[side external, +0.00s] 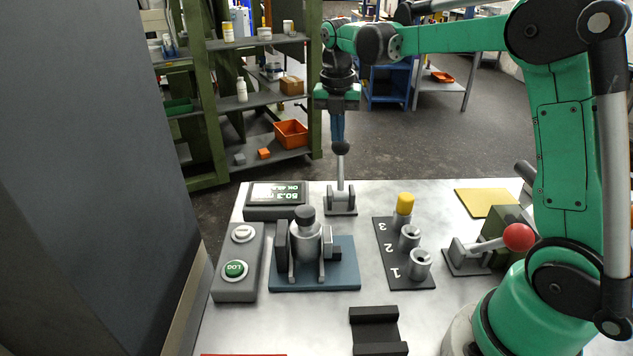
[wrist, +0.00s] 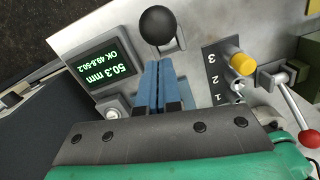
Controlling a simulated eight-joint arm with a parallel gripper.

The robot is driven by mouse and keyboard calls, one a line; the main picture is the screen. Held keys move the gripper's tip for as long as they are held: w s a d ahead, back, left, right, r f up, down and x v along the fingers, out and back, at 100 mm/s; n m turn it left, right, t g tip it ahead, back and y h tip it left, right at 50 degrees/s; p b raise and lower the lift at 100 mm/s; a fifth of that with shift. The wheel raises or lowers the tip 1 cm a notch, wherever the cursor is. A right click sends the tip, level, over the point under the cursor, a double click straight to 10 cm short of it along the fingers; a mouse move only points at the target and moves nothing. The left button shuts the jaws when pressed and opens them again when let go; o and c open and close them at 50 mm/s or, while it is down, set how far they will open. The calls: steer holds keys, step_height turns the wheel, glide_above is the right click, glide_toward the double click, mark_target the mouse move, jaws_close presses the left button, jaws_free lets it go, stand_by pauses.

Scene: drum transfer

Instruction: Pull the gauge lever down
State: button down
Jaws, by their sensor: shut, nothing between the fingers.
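The lever beside the gauge display has a black ball knob (side external: 340,148) on a pale metal rod. The rod stands nearly upright on a grey bracket (side external: 341,203). The knob also shows in the wrist view (wrist: 158,25). My gripper (side external: 338,138), pointing down, is shut and empty, with its blue fingertips right at the top of the knob. In the wrist view the fingertips (wrist: 159,62) are close to the knob's edge; I cannot tell whether they touch. The gauge display (side external: 277,193) reads 50.3 mm in the wrist view.
A grey drum-like part (side external: 305,238) stands in a blue-based fixture (side external: 345,270). A button box (side external: 238,262) is at left. A numbered rack (side external: 405,277) holds metal cylinders and a yellow-topped one. A red-knobbed lever (side external: 518,237) is at right. A black cradle (side external: 376,327) lies in front.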

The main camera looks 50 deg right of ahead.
step_height(320, 180, up, 10)
steer(key=w, duration=0.2)
steer(key=shift+d+r, duration=0.2)
steer(key=shift+d, duration=0.15)
steer(key=s+a+f+m+t, duration=0.3)
steer(key=s+a+f+m, duration=0.2)
steer(key=m, duration=0.7)
steer(key=s+a+f+m+t+y, duration=0.1)
steer(key=s+a+f+m+t, duration=0.3)
steer(key=s+m, duration=0.5)
steer(key=a+f+m, duration=0.2)
steer(key=a+m, duration=0.1)
steer(key=shift+m, duration=0.4)
